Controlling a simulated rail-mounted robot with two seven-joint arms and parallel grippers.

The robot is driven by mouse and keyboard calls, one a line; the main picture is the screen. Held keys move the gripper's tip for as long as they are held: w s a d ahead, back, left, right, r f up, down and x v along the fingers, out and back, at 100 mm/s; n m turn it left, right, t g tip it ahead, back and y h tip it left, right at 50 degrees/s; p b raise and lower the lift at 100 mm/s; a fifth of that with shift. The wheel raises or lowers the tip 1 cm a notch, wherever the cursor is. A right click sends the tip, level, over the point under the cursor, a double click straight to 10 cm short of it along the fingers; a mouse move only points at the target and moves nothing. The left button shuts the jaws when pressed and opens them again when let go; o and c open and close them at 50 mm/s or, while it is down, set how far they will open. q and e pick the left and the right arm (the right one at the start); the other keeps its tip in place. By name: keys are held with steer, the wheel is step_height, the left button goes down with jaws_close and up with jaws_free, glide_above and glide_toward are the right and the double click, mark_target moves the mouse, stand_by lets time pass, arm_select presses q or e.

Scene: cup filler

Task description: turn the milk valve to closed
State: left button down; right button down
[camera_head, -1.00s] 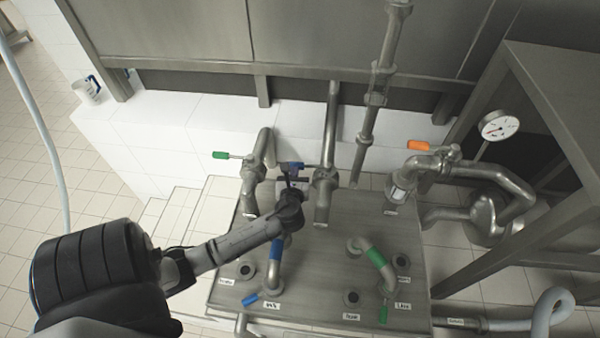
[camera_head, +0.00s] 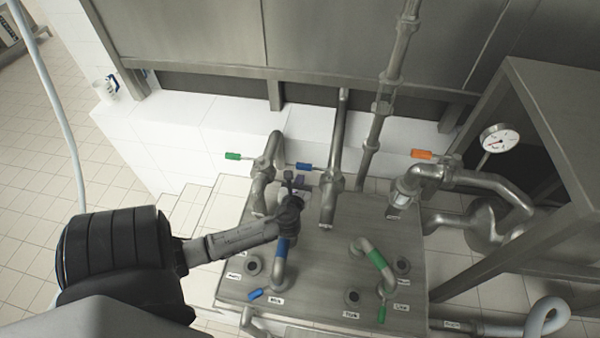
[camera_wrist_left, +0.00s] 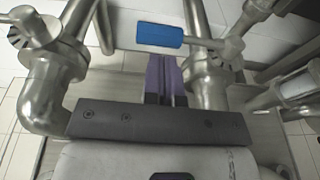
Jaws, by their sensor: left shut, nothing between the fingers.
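A valve with a blue handle (camera_head: 304,166) sits on the middle steel pipe, behind my left gripper. In the left wrist view the blue handle (camera_wrist_left: 160,36) points left from its pipe, across the pipe's line. My left gripper (camera_head: 298,183) is shut and empty, just in front of and below this handle in the head view. Its purple fingers (camera_wrist_left: 166,76) end below the handle in the wrist view, with no clear contact. A second blue handle (camera_head: 255,295) is on the low blue-banded pipe, near a label (camera_head: 277,301) that seems to read Milk. My right gripper is not in view.
A green handle (camera_head: 233,156) is on the pipe to the left and an orange handle (camera_head: 421,154) on the one to the right. A green-banded pipe (camera_head: 376,258) rises from the steel panel (camera_head: 318,285). A gauge (camera_head: 499,139) stands far right.

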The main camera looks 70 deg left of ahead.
arm_select(q)
steer(key=b+v, duration=0.1)
steer(key=v, duration=0.9)
steer(key=shift+d, duration=0.25)
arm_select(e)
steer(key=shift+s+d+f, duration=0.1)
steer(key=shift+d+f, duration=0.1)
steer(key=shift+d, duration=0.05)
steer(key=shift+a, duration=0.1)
